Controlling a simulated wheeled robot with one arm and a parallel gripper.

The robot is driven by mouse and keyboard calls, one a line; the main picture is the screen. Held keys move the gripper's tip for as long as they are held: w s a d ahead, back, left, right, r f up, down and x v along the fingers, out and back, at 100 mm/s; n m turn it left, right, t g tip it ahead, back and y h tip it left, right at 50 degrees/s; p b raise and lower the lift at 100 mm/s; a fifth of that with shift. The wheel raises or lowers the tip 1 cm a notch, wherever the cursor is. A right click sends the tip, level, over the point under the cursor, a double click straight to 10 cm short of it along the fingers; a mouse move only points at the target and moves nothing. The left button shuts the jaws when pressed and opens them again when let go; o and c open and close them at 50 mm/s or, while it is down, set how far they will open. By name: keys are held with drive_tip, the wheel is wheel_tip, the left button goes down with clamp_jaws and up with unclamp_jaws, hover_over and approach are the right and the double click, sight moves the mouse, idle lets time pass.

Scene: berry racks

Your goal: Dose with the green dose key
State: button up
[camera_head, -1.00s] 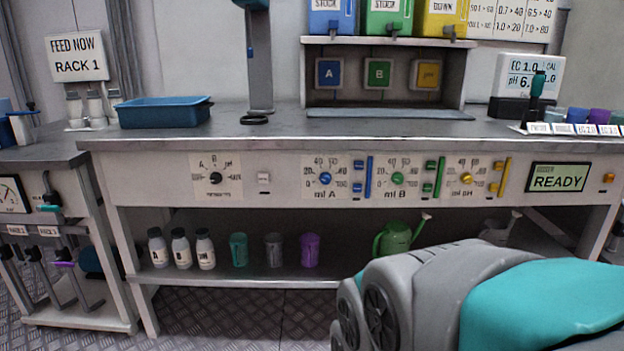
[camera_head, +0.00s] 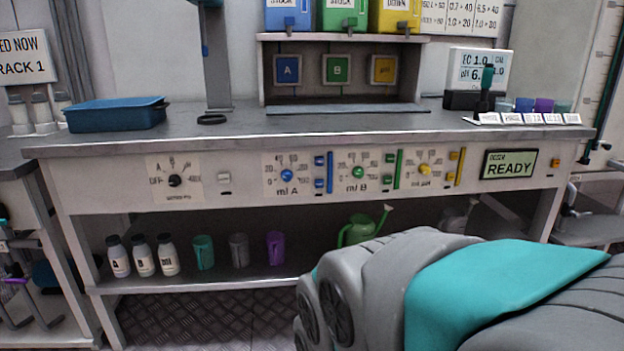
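The dosing panel (camera_head: 225,190) runs along the bench front. Its middle section, marked ml B, has a green dial (camera_head: 358,172) with a scale around it. Right of the dial are two small green keys, an upper one (camera_head: 390,158) and a lower one (camera_head: 390,182), beside a tall green bar (camera_head: 399,168). Their lettering is too small to read. A display (camera_head: 509,164) at the right reads READY. Only my grey and teal arm shows, at the lower right; my gripper's fingertips are not in view. Nothing of mine touches the panel.
Blue and yellow dosing sections flank the green one. A blue tray (camera_head: 116,114) and a dark-ringed stand (camera_head: 218,70) are on the bench top (camera_head: 330,124). Bottles, cups and a green watering can (camera_head: 362,229) are on the lower shelf. The floor (camera_head: 210,318) before the bench is clear at left.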

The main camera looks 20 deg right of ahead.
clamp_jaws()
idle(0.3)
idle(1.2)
